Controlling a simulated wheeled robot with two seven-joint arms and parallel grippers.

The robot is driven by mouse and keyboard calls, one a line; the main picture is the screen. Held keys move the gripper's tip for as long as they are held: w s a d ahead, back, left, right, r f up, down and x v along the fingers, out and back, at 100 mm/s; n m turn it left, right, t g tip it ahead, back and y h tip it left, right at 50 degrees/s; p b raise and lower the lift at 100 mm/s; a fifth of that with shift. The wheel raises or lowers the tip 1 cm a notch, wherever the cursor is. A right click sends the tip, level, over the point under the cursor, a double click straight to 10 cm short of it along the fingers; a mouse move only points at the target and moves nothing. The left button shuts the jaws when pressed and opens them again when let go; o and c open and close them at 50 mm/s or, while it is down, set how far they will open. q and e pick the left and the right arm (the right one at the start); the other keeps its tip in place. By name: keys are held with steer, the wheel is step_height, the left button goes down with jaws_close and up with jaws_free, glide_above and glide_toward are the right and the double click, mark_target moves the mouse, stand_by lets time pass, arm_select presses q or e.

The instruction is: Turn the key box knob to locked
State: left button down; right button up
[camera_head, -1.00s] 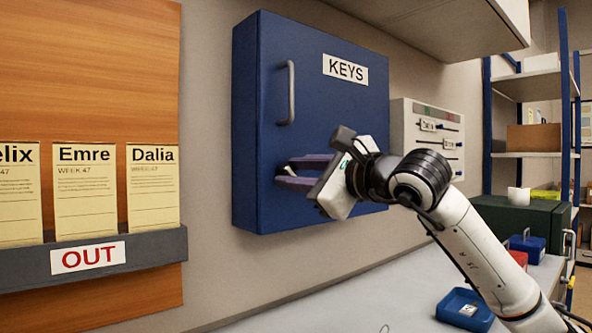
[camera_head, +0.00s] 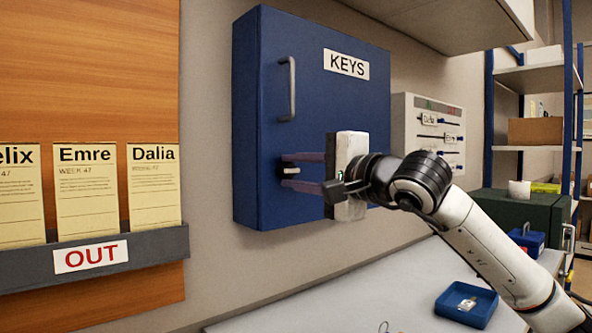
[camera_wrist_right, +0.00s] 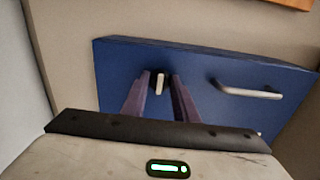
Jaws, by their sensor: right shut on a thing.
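The blue key box (camera_head: 330,110) hangs on the wall with its door closed and a "KEYS" label (camera_head: 346,64) on it. Its small pale knob (camera_head: 290,171) sits low on the door, below the handle, and also shows in the right wrist view (camera_wrist_right: 160,83). My right gripper (camera_head: 288,170) reaches in from the right, its purple fingers above and below the knob, shut on it. In the right wrist view the fingertips (camera_wrist_right: 160,84) flank the knob on both sides. No lock markings can be made out. My left gripper is out of view.
A silver door handle (camera_head: 287,90) stands out above the knob. A wooden board with name cards and an "OUT" rack (camera_head: 140,249) is at the left. A blue tray (camera_head: 467,306) lies on the pale counter (camera_head: 360,290). A cabinet overhangs above.

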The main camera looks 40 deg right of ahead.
steer(key=shift+n, duration=0.3)
steer(key=o, duration=1.1)
steer(key=shift+c, duration=0.2)
steer(key=s+b, duration=0.3)
steer(key=s, duration=0.7)
steer(key=shift+s+d, duration=0.15)
steer(key=shift+d, duration=0.25)
